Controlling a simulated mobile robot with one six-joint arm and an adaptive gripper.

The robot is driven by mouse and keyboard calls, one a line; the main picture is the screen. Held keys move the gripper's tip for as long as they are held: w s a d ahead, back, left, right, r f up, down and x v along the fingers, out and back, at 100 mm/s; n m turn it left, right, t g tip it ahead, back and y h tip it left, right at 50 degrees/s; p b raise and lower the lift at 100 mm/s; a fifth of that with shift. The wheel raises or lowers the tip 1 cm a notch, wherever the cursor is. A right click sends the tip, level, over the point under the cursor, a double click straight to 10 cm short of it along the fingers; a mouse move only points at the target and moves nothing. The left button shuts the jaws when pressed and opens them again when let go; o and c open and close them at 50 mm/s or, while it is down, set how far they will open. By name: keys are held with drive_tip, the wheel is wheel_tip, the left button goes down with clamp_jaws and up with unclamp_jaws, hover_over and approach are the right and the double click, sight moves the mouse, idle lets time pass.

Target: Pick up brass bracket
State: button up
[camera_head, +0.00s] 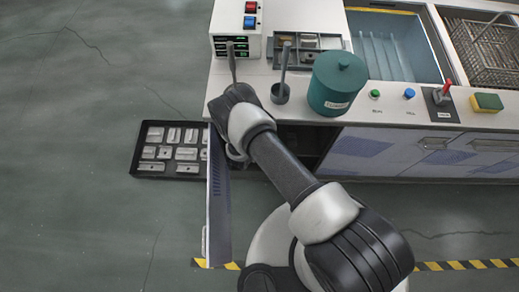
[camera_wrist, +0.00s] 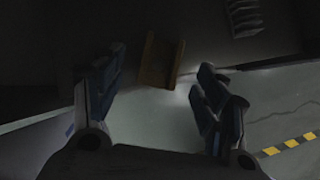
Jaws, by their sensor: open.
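The brass bracket (camera_wrist: 157,62) shows in the wrist view as a dim brown channel-shaped piece with raised sides. It lies in a dark, shaded space, on a surface that is hard to make out. My gripper (camera_wrist: 161,76) is open, with one finger on each side of the bracket in the picture. The bracket appears beyond the fingertips and apart from them, but the depth is hard to judge. In the head view my arm reaches to the left end of the bench, where it hides my gripper; the bracket does not show there.
An open cabinet door (camera_head: 219,215) stands close beside my arm. A black tray of metal parts (camera_head: 150,168) lies on the floor to the left.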

drive_tip(key=b+x, duration=0.1)
drive_tip(key=x, duration=0.3)
drive_tip(key=shift+r, duration=0.1)
drive_tip(key=shift+c, duration=0.5)
clamp_jaws()
